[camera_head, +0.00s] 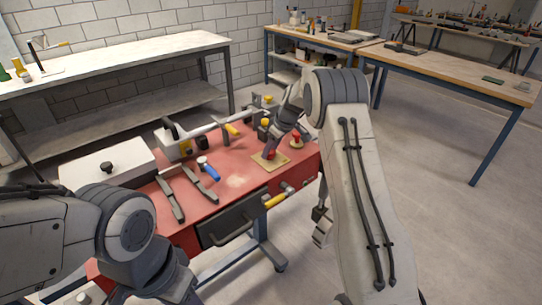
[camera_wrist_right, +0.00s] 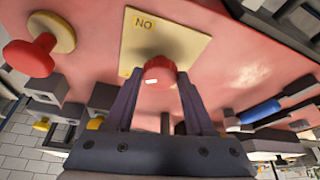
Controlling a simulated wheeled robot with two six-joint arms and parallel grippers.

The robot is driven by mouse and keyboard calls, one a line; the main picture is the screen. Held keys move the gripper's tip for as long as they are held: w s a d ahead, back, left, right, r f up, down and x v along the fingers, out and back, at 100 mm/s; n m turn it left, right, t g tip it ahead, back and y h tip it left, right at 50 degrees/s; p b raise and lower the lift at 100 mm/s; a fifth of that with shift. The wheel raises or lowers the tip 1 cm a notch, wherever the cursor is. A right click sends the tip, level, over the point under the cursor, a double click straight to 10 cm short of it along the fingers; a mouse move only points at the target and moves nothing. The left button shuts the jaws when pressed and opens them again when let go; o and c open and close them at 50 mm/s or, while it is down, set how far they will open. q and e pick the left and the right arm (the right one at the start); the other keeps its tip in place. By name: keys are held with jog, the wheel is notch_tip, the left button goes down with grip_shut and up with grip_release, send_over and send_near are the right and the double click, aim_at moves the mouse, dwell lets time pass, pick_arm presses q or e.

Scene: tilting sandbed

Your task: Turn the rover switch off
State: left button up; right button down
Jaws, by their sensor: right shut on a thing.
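The switch is a red knob (camera_wrist_right: 160,72) on a beige plate (camera_wrist_right: 190,45) set on the red bench top. The plate carries a yellow label whose letters look like "NO" from this wrist angle. In the head view, the plate (camera_head: 266,165) lies near the right front of the bench. My right gripper (camera_wrist_right: 160,85) reaches down to the knob, with one finger on each side, shut on it. In the head view, the right gripper (camera_head: 269,152) partly hides the knob. My left arm enters at lower left; its gripper fingers do not show.
A red mushroom button (camera_head: 296,138) stands right of the plate. Dark bars (camera_head: 200,185), a blue-handled tool (camera_head: 209,170) and a white box (camera_head: 108,165) lie to the left. A yellow-gripped handle (camera_head: 275,201) juts from the bench's front edge.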

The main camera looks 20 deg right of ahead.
jog(key=shift+w+n+y+b, duration=0.1)
jog(key=shift+n+y+b, duration=0.25)
jog(key=shift+n, duration=0.45)
jog(key=shift+d, duration=0.1)
jog(key=shift+c, duration=1.3)
grip_release()
jog(key=shift+r, duration=0.1)
jog(key=v, duration=1)
jog(key=shift+r+b, duration=0.15)
jog(key=shift+b, duration=0.3)
jog(key=shift+w, duration=0.1)
